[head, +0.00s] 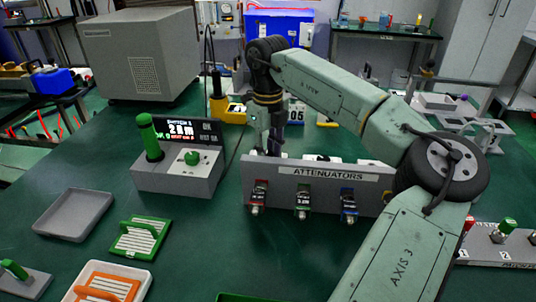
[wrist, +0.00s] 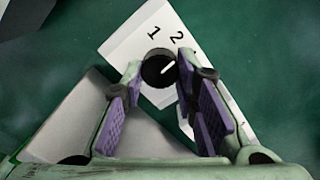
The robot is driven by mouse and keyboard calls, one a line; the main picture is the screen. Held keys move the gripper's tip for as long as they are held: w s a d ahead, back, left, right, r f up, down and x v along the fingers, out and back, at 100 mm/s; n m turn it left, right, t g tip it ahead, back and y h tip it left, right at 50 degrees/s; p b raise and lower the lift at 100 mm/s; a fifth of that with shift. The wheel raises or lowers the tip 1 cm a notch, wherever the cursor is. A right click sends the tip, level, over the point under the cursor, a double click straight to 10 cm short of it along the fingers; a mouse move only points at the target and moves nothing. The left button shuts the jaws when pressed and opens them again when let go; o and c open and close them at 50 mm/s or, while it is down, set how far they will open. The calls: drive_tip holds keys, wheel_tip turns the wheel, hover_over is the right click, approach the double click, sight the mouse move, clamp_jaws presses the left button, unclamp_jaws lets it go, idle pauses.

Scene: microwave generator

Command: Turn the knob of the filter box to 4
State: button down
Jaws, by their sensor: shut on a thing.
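In the wrist view, the filter box (wrist: 128,42) is a pale box with printed marks "1" and "2" on its top face. Any further numbers are hidden by the fingers or out of view. In the head view, my gripper (head: 272,148) points down behind the attenuators panel, which hides the filter box and fingertips there.
The attenuators panel (head: 275,168) with several coloured units stands in front of my gripper. A grey box with a green handle and display (head: 185,176) is at its left. Yellow objects (head: 228,112) stand behind.

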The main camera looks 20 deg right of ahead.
sight(267, 154)
drive_tip(key=m+b, duration=0.1)
drive_tip(key=m, duration=0.3)
drive_tip(key=shift+m, duration=0.4)
idle(0.4)
drive_tip(key=c, duration=1.3)
unclamp_jaws()
drive_tip(key=shift+a, duration=0.1)
wheel_tip(267, 154, up, 12)
drive_tip(key=shift+r, duration=0.1)
